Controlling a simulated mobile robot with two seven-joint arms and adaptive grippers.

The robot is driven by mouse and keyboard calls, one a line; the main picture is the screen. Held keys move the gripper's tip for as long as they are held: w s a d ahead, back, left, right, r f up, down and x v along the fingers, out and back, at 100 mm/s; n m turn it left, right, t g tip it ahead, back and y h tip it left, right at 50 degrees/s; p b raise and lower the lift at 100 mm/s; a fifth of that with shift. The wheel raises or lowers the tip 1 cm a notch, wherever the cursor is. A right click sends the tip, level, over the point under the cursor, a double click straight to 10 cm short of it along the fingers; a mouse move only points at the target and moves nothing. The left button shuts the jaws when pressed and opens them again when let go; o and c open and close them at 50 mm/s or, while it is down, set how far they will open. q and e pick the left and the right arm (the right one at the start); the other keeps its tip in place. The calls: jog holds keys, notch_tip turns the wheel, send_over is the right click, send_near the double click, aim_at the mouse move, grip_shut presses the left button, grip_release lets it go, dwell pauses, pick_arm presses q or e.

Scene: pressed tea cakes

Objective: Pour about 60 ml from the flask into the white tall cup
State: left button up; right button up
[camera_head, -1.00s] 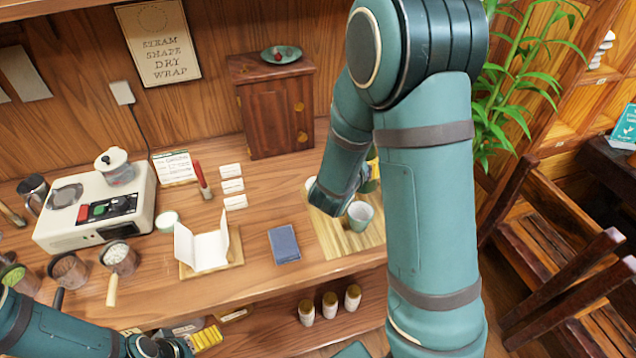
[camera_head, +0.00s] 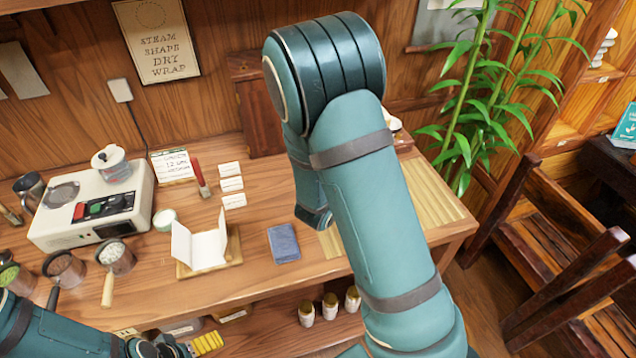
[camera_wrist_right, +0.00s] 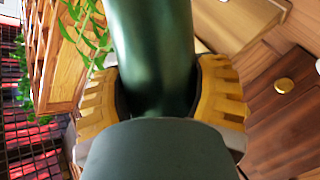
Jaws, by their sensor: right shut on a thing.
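My right gripper (camera_wrist_right: 158,98) is shut on a dark green, glossy, rounded body, which I take to be the flask (camera_wrist_right: 153,45). Its yellow ribbed fingers press on both sides, and the flask's ends are cut off or hidden. In the head view my right arm covers that gripper and the flask. The white tall cup cannot be made out; my arm hides much of the bamboo mat (camera_head: 436,197). My left gripper (camera_head: 206,343) is low at the bottom left, its yellow fingers small and partly cut off, with no object visible in it.
A blue-grey booklet (camera_head: 284,243) and a folded white paper on a wooden board (camera_head: 209,266) lie left of the mat. A cream appliance (camera_head: 92,210) stands at left. A small white item (camera_head: 393,124) shows behind my arm. A plant and chairs are at right.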

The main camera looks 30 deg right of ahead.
jog(key=shift+s+d+r+n, duration=0.2)
jog(key=shift+d+r+n, duration=0.1)
jog(key=shift+n, duration=0.3)
jog(key=shift+s+f+n+h+b, duration=0.1)
jog(key=shift+f+n+h+b, duration=0.15)
jog(key=shift+h+b, duration=0.2)
jog(key=shift+s+d+f+n+b, duration=0.1)
jog(key=shift+d+f+n+b, duration=0.15)
jog(key=shift+n+b, duration=0.35)
jog(key=f+b, duration=0.1)
jog(key=f+n+t+h+b, duration=0.1)
jog(key=shift+s+d+n+b, duration=0.1)
jog(key=shift+s+n+b, duration=0.05)
jog(key=shift+n+b, duration=0.15)
jog(key=shift+r+n+p, duration=0.35)
jog(key=shift+r+p, duration=0.1)
jog(key=shift+p, duration=0.15)
jog(key=shift+a+n+h, duration=0.2)
jog(key=shift+n+h, duration=0.05)
jog(key=shift+n, duration=0.05)
jog(key=shift+w+a+f+n+t+p, duration=0.1)
jog(key=shift+w+n+t+p, duration=0.2)
jog(key=shift+n+t, duration=0.1)
jog(key=shift+s+n+t, duration=0.15)
jog(key=shift+n+t, duration=0.15)
jog(key=shift+n, duration=0.3)
jog(key=shift+s, duration=0.2)
